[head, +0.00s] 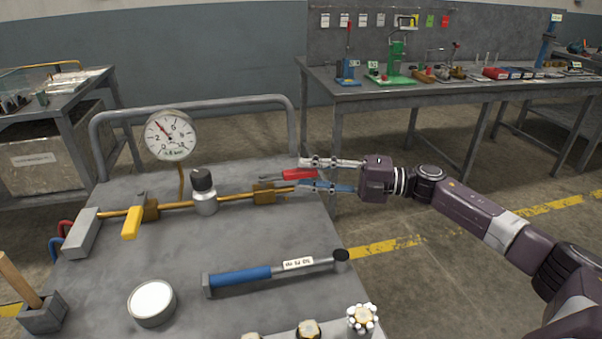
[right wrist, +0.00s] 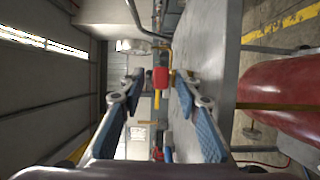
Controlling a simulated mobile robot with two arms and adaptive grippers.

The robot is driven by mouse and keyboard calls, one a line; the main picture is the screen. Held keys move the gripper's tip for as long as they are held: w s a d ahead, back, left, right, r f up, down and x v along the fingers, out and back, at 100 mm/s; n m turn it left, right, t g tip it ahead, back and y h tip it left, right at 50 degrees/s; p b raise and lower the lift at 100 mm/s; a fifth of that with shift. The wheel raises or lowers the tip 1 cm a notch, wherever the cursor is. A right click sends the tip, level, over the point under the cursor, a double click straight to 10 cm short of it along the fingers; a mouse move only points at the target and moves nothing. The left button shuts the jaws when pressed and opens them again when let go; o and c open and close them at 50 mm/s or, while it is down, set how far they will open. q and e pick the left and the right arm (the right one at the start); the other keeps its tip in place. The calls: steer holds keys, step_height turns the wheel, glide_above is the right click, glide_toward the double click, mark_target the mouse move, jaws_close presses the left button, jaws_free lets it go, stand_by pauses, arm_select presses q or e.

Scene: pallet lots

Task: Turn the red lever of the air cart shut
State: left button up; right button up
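The red lever (head: 300,174) is at the right end of the brass pipe (head: 233,194) on the air cart (head: 95,140). It points right, roughly along the pipe. My right gripper (head: 305,175) is open, with one finger on each side of the lever. I see no clear contact. In the right wrist view, the lever's red end (right wrist: 160,77) shows between the spread fingers (right wrist: 160,95). A round gauge (head: 170,136) stands behind the pipe. A yellow lever (head: 132,222) sits crosswise farther left. My left gripper is not in view.
A blue-handled tool (head: 240,276), a round white-topped tin (head: 152,301) and several knobs (head: 362,319) are at the cart's front. A grey canister (head: 204,194) stands at the pipe. A workbench (head: 450,90) stands behind.

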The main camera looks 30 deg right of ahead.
steer(key=shift+x, duration=1.15)
jaws_close()
